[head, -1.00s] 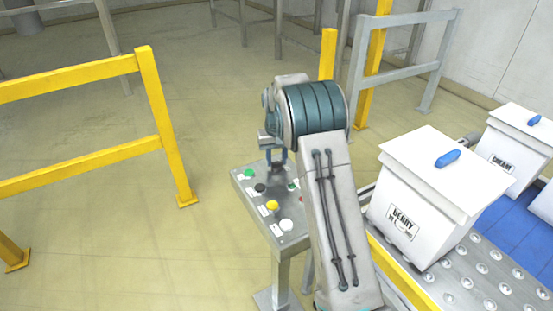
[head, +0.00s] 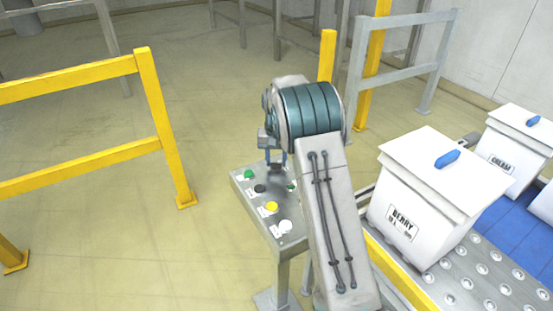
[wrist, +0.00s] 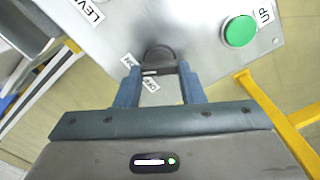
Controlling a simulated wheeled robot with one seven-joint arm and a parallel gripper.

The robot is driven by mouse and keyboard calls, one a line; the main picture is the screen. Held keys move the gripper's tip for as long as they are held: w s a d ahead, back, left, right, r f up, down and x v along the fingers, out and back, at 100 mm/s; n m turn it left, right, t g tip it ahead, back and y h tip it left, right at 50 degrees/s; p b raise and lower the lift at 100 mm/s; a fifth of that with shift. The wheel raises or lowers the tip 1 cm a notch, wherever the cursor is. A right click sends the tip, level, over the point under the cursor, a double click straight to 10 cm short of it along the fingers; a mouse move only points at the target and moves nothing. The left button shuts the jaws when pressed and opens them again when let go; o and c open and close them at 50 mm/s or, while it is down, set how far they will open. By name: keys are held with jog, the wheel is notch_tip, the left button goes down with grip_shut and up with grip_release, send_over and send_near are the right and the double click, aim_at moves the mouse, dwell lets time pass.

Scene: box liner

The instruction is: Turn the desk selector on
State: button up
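The dark selector knob (wrist: 159,57) is on the grey panel in the wrist view, with small white labels (wrist: 150,85) beside it. My gripper (wrist: 160,69) points down at it. Its two blue fingers are apart, one to each side of the knob, with little gap; I cannot tell whether they touch it. In the head view my gripper (head: 275,166) is low over the far part of the desk panel (head: 296,241), and it and its shadow mostly hide the selector.
A green button (wrist: 239,31) labelled UP is beside the selector. The panel also has black (head: 260,188), yellow (head: 271,206) and white (head: 285,227) controls. A white box marked BERRY (head: 425,195) stands on the conveyor to the right. A yellow rail (head: 165,130) stands left.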

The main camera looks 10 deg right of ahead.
jog(key=o, duration=0.4)
jog(key=shift+c, duration=0.2)
notch_tip(320, 180, up, 14)
jog(key=shift+b, duration=0.45)
jog(key=shift+f, duration=0.1)
jog(key=s+r+n+t, duration=0.1)
jog(key=s+r, duration=0.2)
jog(key=s, duration=0.7)
jog(key=s+r+t, duration=0.1)
jog(key=s+r, duration=0.1)
jog(key=s, duration=0.8)
jog(key=s+f, duration=0.3)
jog(key=s, duration=0.5)
jog(key=s+f+n+t, duration=0.1)
jog(key=s+f, duration=0.2)
jog(key=s, duration=0.6)
jog(key=shift+s+f+n, duration=0.2)
jog(key=shift+n, duration=0.1)
